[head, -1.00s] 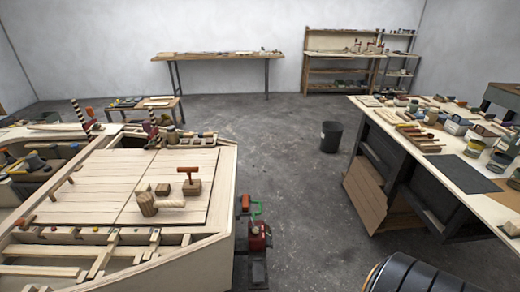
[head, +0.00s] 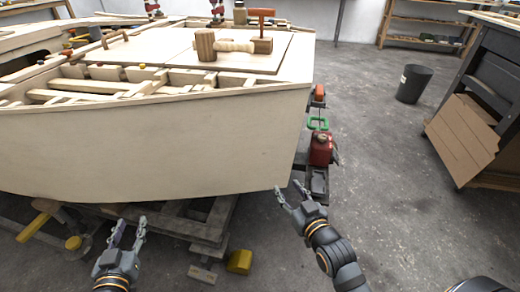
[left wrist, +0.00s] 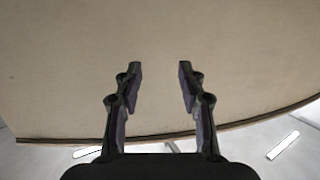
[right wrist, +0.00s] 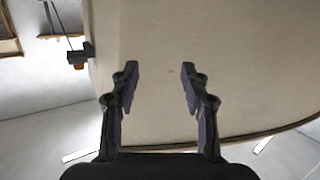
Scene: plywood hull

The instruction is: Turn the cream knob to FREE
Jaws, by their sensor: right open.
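I cannot make out a cream knob or a FREE marking in any view. Small knobs, one of them yellow (head: 142,66), sit along the inner edge of the plywood hull (head: 150,145), too small to read. My left gripper (head: 129,228) is low in front of the hull side, open and empty; its fingers also show in the left wrist view (left wrist: 160,75), with the pale hull panel beyond. My right gripper (head: 289,189) is near the hull's lower right corner, open and empty; it also shows in the right wrist view (right wrist: 160,78).
A red can-like unit with a green handle (head: 318,124) stands just right of the hull. A wooden mallet (head: 208,45) lies on the deck. A yellow block (head: 239,262) is on the floor below. A dark bin (head: 413,84) stands farther right; floor between is clear.

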